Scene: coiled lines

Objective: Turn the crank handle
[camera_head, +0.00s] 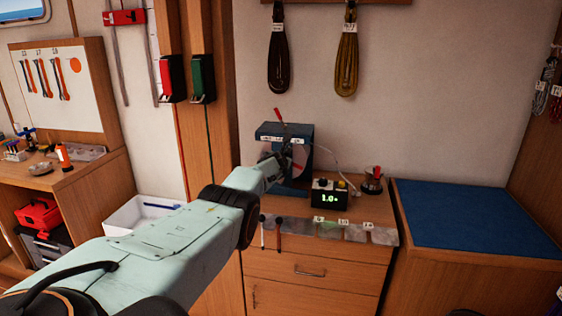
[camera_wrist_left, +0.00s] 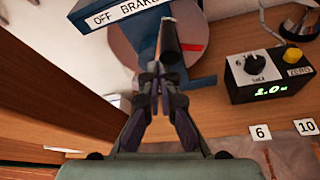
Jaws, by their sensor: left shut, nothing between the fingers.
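A blue winding machine (camera_head: 272,130) stands on the wooden cabinet, with a red lever (camera_head: 278,114) on top. In the left wrist view its blue housing (camera_wrist_left: 95,12) carries a label reading "OFF BRAKE", beside a brownish disc with a red mark (camera_wrist_left: 193,47). A black cylindrical crank handle (camera_wrist_left: 169,40) sticks out in front of the disc. My left gripper (camera_wrist_left: 159,76) is shut and empty, its fingertips right by the end of the handle; whether they touch it I cannot tell. In the head view my left gripper (camera_head: 287,153) hides part of the machine's front. My right gripper is not in view.
A black box with a green display (camera_head: 330,195) stands right of the machine. Several labelled flat pouches (camera_head: 330,229) lie along the cabinet's front edge. A blue-topped bench (camera_head: 470,220) is to the right, and coiled lines (camera_head: 346,55) hang above.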

